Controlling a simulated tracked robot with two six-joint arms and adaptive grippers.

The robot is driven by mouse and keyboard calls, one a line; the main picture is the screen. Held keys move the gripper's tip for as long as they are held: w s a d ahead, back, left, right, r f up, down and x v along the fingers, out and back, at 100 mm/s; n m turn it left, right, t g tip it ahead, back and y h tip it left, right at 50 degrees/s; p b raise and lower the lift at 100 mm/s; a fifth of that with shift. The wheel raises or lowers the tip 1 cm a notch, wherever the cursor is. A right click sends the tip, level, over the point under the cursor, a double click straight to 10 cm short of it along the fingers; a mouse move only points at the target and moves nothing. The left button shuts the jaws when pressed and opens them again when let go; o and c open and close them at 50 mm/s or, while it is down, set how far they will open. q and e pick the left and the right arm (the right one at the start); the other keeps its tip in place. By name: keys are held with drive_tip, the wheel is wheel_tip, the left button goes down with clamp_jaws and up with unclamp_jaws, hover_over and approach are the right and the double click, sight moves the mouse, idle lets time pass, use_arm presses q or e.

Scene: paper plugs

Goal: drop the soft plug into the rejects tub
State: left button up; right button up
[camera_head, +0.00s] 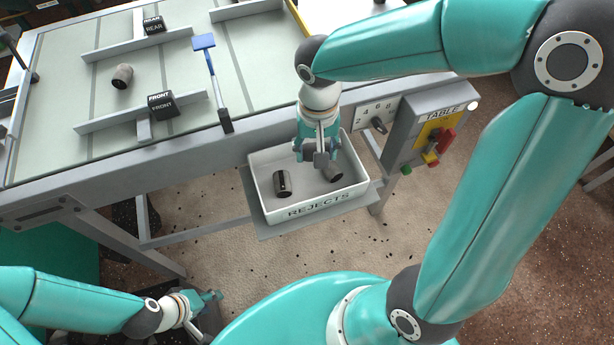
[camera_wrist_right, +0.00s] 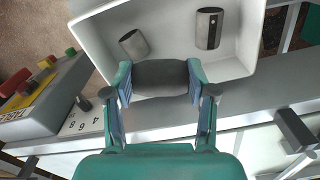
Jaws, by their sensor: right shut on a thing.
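My right gripper (camera_head: 320,152) is above the white rejects tub (camera_head: 308,203), and its fingers are shut on a grey plug. The right wrist view shows this held plug (camera_wrist_right: 160,78) lying crosswise between the fingertips (camera_wrist_right: 160,84), over the tub (camera_wrist_right: 180,110). Two other grey plugs lie in the tub: one with a dark slot (camera_head: 283,184) on the left and one (camera_head: 331,174) on the right, partly hidden by the gripper. My left gripper (camera_head: 207,308) is low at the bottom left, far from the tub, and its jaws are unclear.
A grey plug (camera_head: 122,76) lies on the table (camera_head: 75,57) between the black REAR block (camera_head: 153,25) and FRONT block (camera_head: 161,103). A control box (camera_head: 432,125) with coloured buttons is right of the tub.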

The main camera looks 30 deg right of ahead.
drive_tip(key=o, duration=1.1)
drive_tip(key=shift+r, duration=0.15)
wheel_tip(320, 180, up, 12)
drive_tip(key=shift+f, duration=0.15)
